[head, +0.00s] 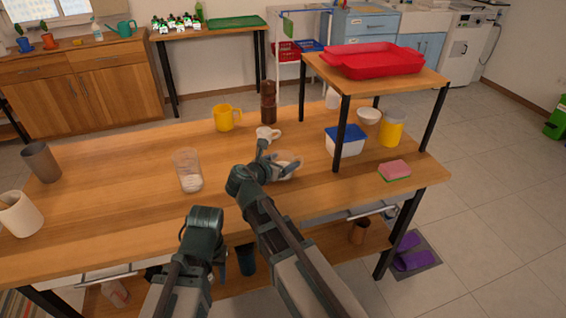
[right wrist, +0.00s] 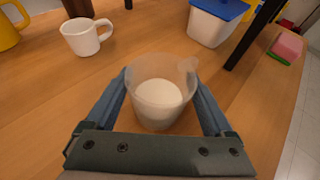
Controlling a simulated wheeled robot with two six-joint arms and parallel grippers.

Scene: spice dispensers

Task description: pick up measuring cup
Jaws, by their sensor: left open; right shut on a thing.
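The measuring cup (right wrist: 158,100) is translucent, with a spout and white contents. In the right wrist view it stands upright between the two blue-grey fingers of my right gripper (right wrist: 162,98), which is shut on it. In the head view the cup (head: 289,160) shows only in part, behind my right gripper (head: 268,155). I cannot tell whether its base still touches the table. My left gripper (head: 205,222) is open at the table's front edge, lower left of the right one; its fingers are hard to make out.
A clear glass (head: 188,172) stands left of my right gripper. A white mug (head: 267,134), yellow mug (head: 227,118) and brown grinder (head: 268,102) stand behind. A blue-lidded box (head: 345,141), table shelf (head: 388,78) and sponge (head: 394,169) are to the right.

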